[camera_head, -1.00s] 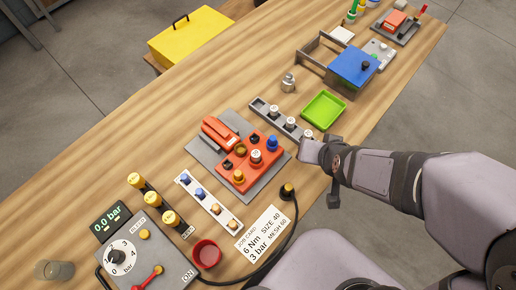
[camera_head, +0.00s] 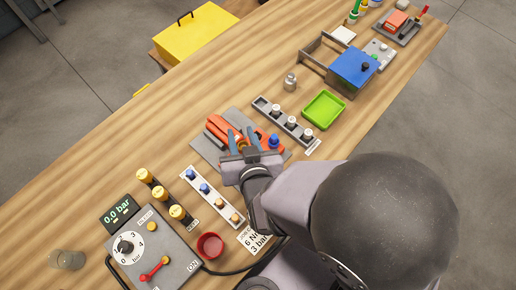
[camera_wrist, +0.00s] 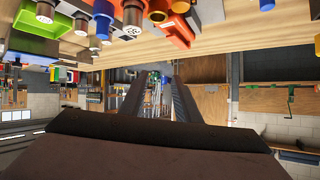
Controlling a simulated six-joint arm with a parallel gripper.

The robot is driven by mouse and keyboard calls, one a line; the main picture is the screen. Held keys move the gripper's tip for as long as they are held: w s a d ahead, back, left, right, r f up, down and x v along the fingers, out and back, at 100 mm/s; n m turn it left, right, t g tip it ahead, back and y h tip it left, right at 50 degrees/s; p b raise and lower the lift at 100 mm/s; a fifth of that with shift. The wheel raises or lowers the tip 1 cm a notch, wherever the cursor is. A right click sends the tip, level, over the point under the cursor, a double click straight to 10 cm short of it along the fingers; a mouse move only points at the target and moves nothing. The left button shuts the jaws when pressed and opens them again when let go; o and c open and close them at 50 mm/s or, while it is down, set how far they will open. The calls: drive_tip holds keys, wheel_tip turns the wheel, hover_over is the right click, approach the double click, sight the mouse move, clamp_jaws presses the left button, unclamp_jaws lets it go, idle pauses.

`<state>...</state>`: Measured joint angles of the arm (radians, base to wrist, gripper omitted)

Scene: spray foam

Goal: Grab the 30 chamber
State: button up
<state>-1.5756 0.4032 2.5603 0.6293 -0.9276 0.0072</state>
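Three small cylinders with pale tops, which look like the chambers, stand in a grey rack (camera_head: 299,128): the far one (camera_head: 276,110), the middle one (camera_head: 292,121) and the near one (camera_head: 307,135). Their size markings are too small to read, so I cannot tell which is the 30. My gripper (camera_head: 242,137) is over the orange device (camera_head: 215,130), left of the rack, and hides much of that device. In the wrist view, its two dark fingers (camera_wrist: 159,80) are apart with nothing held between them. White-topped cylinders show at that view's upper left, including one (camera_wrist: 132,30).
A green tray (camera_head: 325,108) and a blue box (camera_head: 353,65) lie beyond the rack. A strip of small blue and orange parts (camera_head: 214,198), a red cup (camera_head: 210,245) and a pressure panel (camera_head: 150,255) are nearby. Bare wood lies behind the orange device.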

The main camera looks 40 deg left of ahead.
drive_tip(key=shift+t+h, duration=0.3)
drive_tip(key=shift+t, duration=0.4)
drive_tip(key=w+f, duration=0.1)
drive_tip(key=d+f+b, duration=0.1)
drive_tip(key=f, duration=0.1)
drive_tip(key=w+f+b, duration=0.1)
drive_tip(key=f, duration=0.1)
drive_tip(key=shift+w+d+f, duration=0.1)
drive_tip(key=shift+w+d, duration=0.2)
drive_tip(key=shift+w, duration=0.05)
drive_tip(key=shift+s+d+f+m+t+b, duration=0.1)
drive_tip(key=shift+d+f+m+t+b, duration=0.3)
drive_tip(key=shift+d+f, duration=0.5)
drive_tip(key=shift+s+t, duration=0.3)
drive_tip(key=shift+s+d+f, duration=0.1)
drive_tip(key=shift+s+d, duration=0.1)
drive_tip(key=shift+d, duration=0.2)
drive_tip(key=shift+w+a+f, duration=0.35)
drive_tip(key=shift+w+a, duration=0.05)
drive_tip(key=shift+b+x, duration=0.4)
drive_tip(key=shift+x, duration=1.5)
drive_tip(key=shift+r, duration=0.1)
clamp_jaws()
